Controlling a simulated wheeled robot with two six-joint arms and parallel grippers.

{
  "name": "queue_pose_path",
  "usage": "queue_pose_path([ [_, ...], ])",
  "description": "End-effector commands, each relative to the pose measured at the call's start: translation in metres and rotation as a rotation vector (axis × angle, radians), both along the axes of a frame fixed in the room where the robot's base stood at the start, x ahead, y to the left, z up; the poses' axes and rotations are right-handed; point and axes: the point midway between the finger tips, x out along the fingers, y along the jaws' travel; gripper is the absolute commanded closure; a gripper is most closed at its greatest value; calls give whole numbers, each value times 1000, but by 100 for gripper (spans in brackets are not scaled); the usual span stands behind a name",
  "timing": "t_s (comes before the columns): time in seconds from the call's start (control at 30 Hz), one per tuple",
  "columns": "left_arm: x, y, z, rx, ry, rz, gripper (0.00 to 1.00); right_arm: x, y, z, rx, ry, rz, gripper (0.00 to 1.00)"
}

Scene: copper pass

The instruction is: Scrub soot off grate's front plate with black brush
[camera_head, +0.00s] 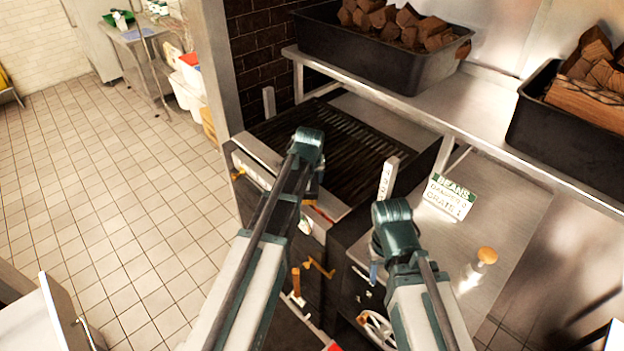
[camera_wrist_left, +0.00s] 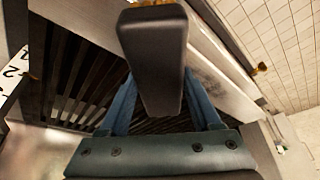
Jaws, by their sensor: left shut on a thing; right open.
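The grate (camera_head: 345,130) is a bed of dark slats; its slats also show in the left wrist view (camera_wrist_left: 75,75). Its pale metal front plate (camera_head: 257,150) runs along the near edge. In the left wrist view, the plate (camera_wrist_left: 225,70) has a dark grey smudge of soot (camera_wrist_left: 207,72). Whether the brush touches the plate is unclear. In the head view my arm mostly hides this gripper. My right gripper (camera_head: 373,273) is open and empty, beside the grate.
A steel shelf (camera_head: 440,115) over the grate carries black bins of wood chunks (camera_head: 400,20). A sign card (camera_head: 449,197) and an orange-topped item (camera_head: 487,256) stand on the steel counter (camera_head: 450,240) at right. The tiled floor (camera_head: 120,180) at left is open.

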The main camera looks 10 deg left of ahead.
Motion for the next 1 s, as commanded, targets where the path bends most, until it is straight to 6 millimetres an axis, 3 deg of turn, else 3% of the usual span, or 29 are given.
queue_pose_path([
  [0.23,12,19,-2,1,1,3,87,0,0,-2,0,0,0,50],
  [0.57,15,25,-2,2,2,1,87,0,0,-2,0,0,0,50],
  [1.0,32,51,0,1,1,2,87,0,0,0,0,0,0,50],
])
